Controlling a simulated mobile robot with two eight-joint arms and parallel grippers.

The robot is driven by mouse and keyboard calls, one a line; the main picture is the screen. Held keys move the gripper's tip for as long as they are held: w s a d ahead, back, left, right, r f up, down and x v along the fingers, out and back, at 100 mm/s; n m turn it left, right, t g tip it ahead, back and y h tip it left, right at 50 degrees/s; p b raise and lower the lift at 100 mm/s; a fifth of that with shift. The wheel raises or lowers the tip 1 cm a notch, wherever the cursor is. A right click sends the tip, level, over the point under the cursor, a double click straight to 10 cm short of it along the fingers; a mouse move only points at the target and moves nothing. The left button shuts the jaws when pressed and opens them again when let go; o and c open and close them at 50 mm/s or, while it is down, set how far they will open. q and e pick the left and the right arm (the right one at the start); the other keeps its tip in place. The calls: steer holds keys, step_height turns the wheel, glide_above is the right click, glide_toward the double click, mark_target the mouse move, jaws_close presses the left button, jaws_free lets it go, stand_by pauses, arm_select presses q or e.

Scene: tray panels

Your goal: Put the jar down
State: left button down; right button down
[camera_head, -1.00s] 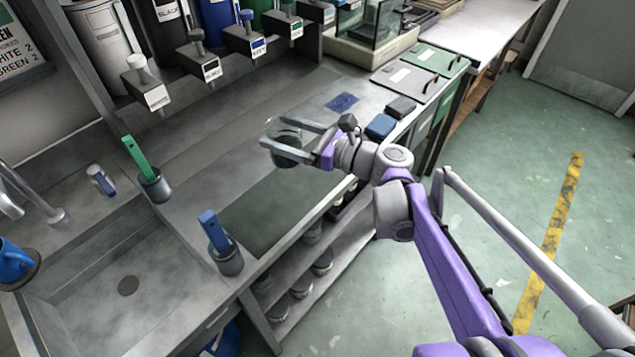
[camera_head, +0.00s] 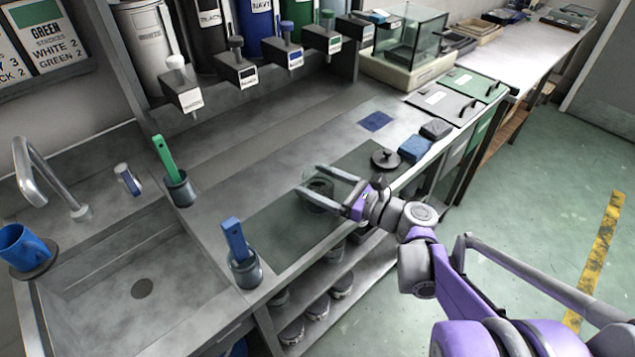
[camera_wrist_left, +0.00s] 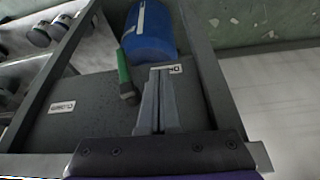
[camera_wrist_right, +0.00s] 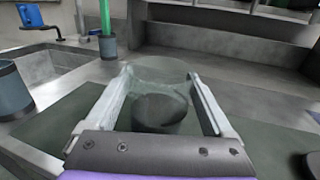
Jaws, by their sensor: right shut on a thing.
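The jar (camera_head: 320,192) is clear glass with dark contents. My right gripper (camera_head: 312,181) is shut on it, one finger along each side. It is upright over the dark green mat (camera_head: 270,235) on the counter; I cannot tell whether its base touches the mat. In the right wrist view the jar (camera_wrist_right: 160,108) sits between the fingers of my right gripper (camera_wrist_right: 160,80). A dark round lid with a knob (camera_head: 385,160) lies apart, beyond the gripper. My left gripper (camera_wrist_left: 160,72) is shut with nothing visible between its fingers, near a blue cylinder (camera_wrist_left: 148,35).
A holder with a blue-handled tool (camera_head: 244,270) stands left of the mat, a green-handled one (camera_head: 181,190) farther back. The sink (camera_head: 110,275) is at left. Blue (camera_head: 415,148) and dark (camera_head: 436,129) blocks lie at right. Labelled dispensers line the back. Open counter lies behind the jar.

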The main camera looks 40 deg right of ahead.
steer(key=shift+f, duration=0.1)
jaws_free()
steer(key=shift+r, duration=0.3)
steer(key=p+v, duration=0.1)
steer(key=v, duration=1.1)
